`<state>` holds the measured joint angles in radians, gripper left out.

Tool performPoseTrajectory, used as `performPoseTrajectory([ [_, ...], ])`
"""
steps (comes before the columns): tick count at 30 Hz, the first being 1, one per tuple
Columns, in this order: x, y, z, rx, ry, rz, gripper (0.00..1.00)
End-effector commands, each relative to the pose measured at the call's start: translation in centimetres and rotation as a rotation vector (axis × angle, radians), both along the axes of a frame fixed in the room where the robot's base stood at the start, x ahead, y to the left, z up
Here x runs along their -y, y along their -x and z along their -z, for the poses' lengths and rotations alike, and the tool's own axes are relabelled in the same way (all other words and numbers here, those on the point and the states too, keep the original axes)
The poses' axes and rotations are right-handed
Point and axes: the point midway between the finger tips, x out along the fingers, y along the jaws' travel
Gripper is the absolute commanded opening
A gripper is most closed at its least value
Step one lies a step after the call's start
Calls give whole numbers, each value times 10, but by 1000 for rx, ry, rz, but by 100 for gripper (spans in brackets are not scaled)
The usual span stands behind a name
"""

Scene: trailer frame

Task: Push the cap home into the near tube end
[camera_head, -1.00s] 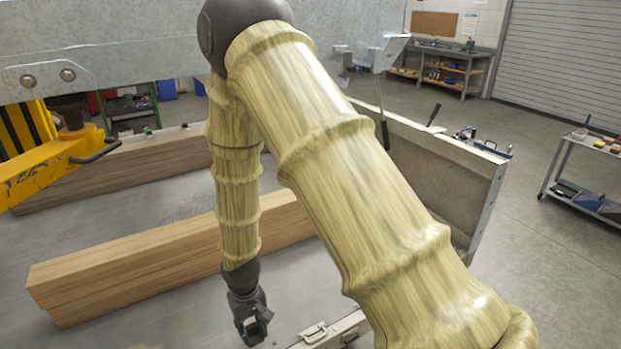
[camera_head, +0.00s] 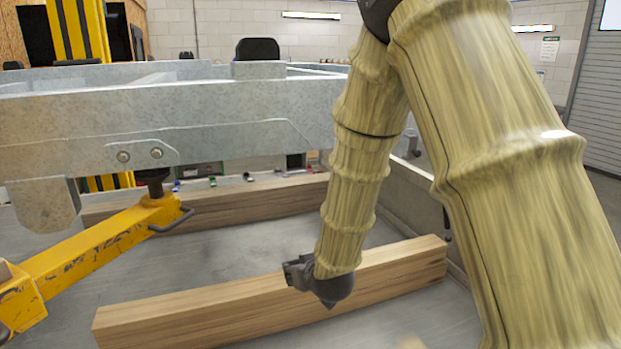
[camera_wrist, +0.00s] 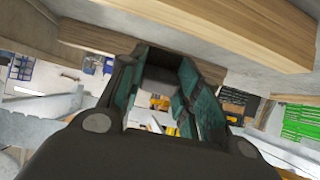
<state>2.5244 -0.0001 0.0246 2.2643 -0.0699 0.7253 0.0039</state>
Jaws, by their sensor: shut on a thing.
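The galvanised trailer frame (camera_head: 200,112) crosses the left half of the head view, with a bolted plate on its side. I cannot make out which opening is the near tube end. My gripper (camera_head: 297,272) is small and dark in the head view, in front of the frame and lower than it, pointing left by the nearer timber. In the wrist view my gripper (camera_wrist: 163,62) has teal-lined fingers, shut on a small dark piece at the tips. This is taken as the cap, but its outline is hard to tell from the fingers. It is apart from the frame.
A yellow support arm (camera_head: 100,250) with a handle stands under the frame at left. The nearer timber (camera_head: 200,310) lies just behind my gripper, and a farther timber (camera_head: 235,207) lies beyond it. Grey surface is clear between them.

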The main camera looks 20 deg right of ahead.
Motion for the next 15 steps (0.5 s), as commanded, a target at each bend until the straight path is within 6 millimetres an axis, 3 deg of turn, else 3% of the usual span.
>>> performPoseTrajectory([
  [1, 3, -4, -28, 65, -9, 1, 1],
  [9, 18, -13, -148, 380, -33, 10, 1],
  [15, 29, -9, -217, 521, -38, 33, 1],
])
